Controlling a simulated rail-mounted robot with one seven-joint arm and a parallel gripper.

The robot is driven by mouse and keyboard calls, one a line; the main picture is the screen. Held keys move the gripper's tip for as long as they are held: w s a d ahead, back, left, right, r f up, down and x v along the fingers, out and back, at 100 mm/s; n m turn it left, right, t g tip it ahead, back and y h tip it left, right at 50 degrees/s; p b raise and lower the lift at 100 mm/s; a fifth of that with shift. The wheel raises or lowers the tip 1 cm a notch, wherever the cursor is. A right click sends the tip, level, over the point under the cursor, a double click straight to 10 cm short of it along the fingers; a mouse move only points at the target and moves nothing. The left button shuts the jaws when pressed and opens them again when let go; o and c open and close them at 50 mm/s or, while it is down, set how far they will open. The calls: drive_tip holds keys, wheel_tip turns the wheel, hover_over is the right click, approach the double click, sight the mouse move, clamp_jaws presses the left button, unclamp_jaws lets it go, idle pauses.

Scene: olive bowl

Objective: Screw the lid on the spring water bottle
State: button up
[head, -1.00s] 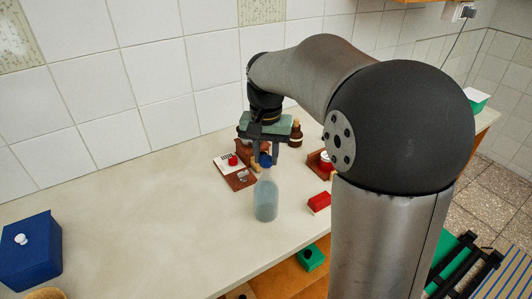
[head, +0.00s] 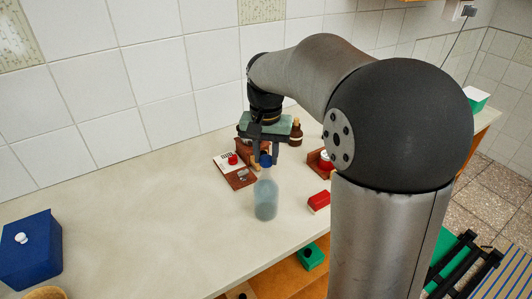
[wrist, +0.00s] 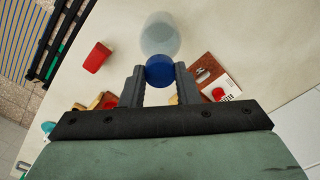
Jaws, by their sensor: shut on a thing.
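The spring water bottle (head: 266,196) is clear with bluish contents and stands upright on the counter. Its blue lid (head: 265,160) sits at the bottle's mouth. In the wrist view the blue lid (wrist: 160,70) is between the two fingers of my gripper (wrist: 160,76), and the bottle (wrist: 160,35) extends beyond it. My gripper (head: 266,152) is shut on the lid from above. The thread between lid and neck is too small to make out.
A brown board with a white card (head: 228,162) lies left of the bottle. A red block (head: 319,201) lies to its right. A brown bottle (head: 296,133) stands behind. A blue box (head: 29,250) is at far left. The counter's left middle is clear.

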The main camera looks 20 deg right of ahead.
drive_tip(key=shift+f+b, duration=0.4)
drive_tip(key=shift+f, duration=0.25)
idle(0.4)
drive_tip(key=m, duration=0.2)
drive_tip(key=shift+r+m, duration=0.1)
drive_tip(key=shift+m, duration=0.2)
drive_tip(key=shift+m+p, duration=0.3)
drive_tip(key=shift+m, duration=0.7)
drive_tip(key=m, duration=0.3)
drive_tip(key=shift+m+p, duration=0.3)
drive_tip(key=shift+m, duration=0.5)
